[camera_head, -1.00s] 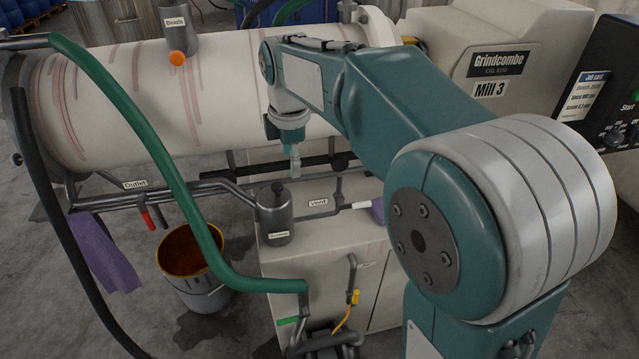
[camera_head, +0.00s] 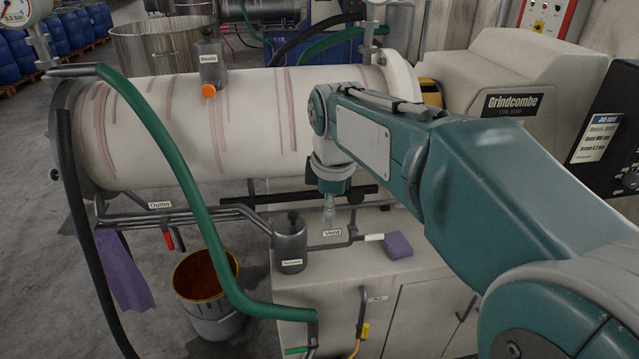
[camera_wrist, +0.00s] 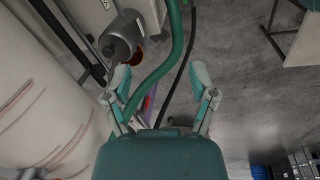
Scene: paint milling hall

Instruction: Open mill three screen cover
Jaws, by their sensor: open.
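The mill (camera_head: 245,125) is a white horizontal cylinder with reddish drip streaks, beside a cream housing (camera_head: 510,75) marked Grindcombe. Its left end has a dark round flange (camera_head: 62,130); I cannot pick out a part marked as the screen cover. The cylinder also fills the left of the wrist view (camera_wrist: 45,120). My gripper (camera_head: 330,215) points down in front of the cylinder, above the cabinet. In the wrist view its fingers (camera_wrist: 160,85) are spread apart with nothing held, and a green hose passes beyond them.
The green hose (camera_head: 180,185) and a black hose (camera_head: 78,220) cross in front of the mill's left part. A grey canister (camera_head: 290,245), a vent pipe and a purple block (camera_head: 398,245) are on the cabinet. A bucket (camera_head: 207,300) stands on the floor, near a purple cloth (camera_head: 125,268).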

